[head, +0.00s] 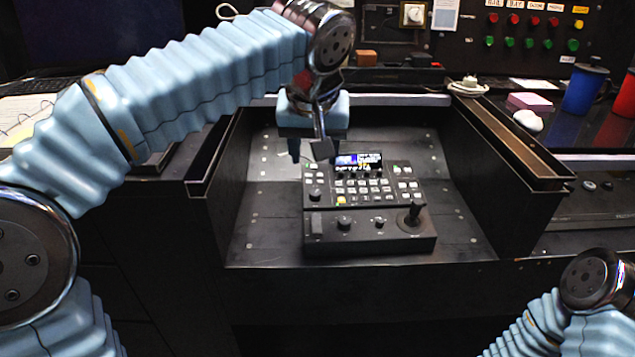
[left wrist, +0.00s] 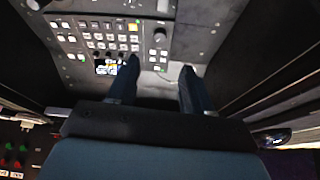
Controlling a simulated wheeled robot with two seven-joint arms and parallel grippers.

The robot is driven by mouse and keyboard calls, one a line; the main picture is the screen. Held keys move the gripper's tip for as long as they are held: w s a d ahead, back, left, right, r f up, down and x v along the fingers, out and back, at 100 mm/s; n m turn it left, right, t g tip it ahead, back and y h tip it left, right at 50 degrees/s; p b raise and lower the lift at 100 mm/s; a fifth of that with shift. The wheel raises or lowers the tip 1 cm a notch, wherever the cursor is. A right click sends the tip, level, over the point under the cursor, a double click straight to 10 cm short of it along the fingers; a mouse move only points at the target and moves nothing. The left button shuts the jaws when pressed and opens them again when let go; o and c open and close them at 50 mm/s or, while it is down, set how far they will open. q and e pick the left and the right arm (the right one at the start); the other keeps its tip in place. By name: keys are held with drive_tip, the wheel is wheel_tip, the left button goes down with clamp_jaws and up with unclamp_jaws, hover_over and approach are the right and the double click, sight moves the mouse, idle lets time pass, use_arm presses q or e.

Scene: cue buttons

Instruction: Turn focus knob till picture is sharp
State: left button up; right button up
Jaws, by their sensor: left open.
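A black control panel (head: 325,243) sits in the recess of the desk, with a small lit screen (head: 347,160) at its back. The screen also shows in the left wrist view (left wrist: 105,67); its picture is too small to judge for sharpness. A dark knob (head: 315,194) is on the panel's left side, and it shows in the left wrist view (left wrist: 160,36). Two more knobs (head: 344,223) (head: 379,222) are on the front strip; no label marking the focus knob is readable. My left gripper (head: 309,155) is open and empty, behind the left knob and beside the screen, apart from the knob.
A joystick (head: 413,214) stands at the panel's front right. Raised side walls (head: 525,165) flank the recess. A blue cup (head: 584,90), a pink block (head: 530,101) and a white mouse-like object (head: 528,120) are on the right. My right arm is at the lower right.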

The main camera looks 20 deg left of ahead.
sight(315, 193)
use_arm(q)
drive_tip(key=x, duration=1.2)
drive_tip(key=shift+b, duration=0.4)
clamp_jaws()
drive_tip(key=m, duration=0.3)
drive_tip(key=shift+a+r+h+p, duration=0.1)
drive_tip(key=shift+h+p, duration=0.3)
drive_tip(key=shift+m+h, duration=0.3)
drive_tip(key=shift+m, duration=0.8)
unclamp_jaws()
